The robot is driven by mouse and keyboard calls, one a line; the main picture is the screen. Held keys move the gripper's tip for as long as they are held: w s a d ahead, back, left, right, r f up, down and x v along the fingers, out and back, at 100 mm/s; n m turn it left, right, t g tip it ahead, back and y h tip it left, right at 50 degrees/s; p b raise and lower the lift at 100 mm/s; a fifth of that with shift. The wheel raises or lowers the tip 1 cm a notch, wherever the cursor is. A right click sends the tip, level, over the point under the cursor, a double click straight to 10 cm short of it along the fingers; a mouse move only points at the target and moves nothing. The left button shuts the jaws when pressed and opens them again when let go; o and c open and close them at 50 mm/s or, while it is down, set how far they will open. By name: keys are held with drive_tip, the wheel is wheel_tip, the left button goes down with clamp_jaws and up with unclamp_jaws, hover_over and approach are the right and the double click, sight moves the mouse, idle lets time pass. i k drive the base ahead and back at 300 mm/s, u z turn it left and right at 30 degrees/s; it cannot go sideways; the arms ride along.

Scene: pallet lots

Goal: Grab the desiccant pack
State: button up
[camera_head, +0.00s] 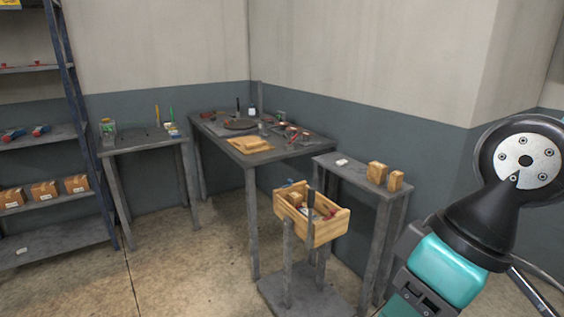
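A small white item (342,162) lies flat on the narrow grey side table (358,176) at the right of the middle. It may be the desiccant pack, but it is too small to tell. Another small pale item (22,251) lies on the lowest board of the shelf rack at the left; I cannot tell what it is. My arm fills the lower right of the view, well to the right of the narrow table. My gripper itself is not in view.
Two brown boxes (377,172) (396,180) stand on the narrow table. A wooden crate of tools (334,228) sits on a stand before it. A larger workbench (260,158) holds tools and a wooden board. A small table (120,145) and shelf rack stand left. The front-left floor is clear.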

sight(343, 162)
drive_tip(key=i, duration=0.5)
drive_tip(key=z, duration=2.95)
drive_tip(key=i, duration=0.55)
drive_tip(key=u, duration=1.8)
drive_tip(key=i, duration=1.5)
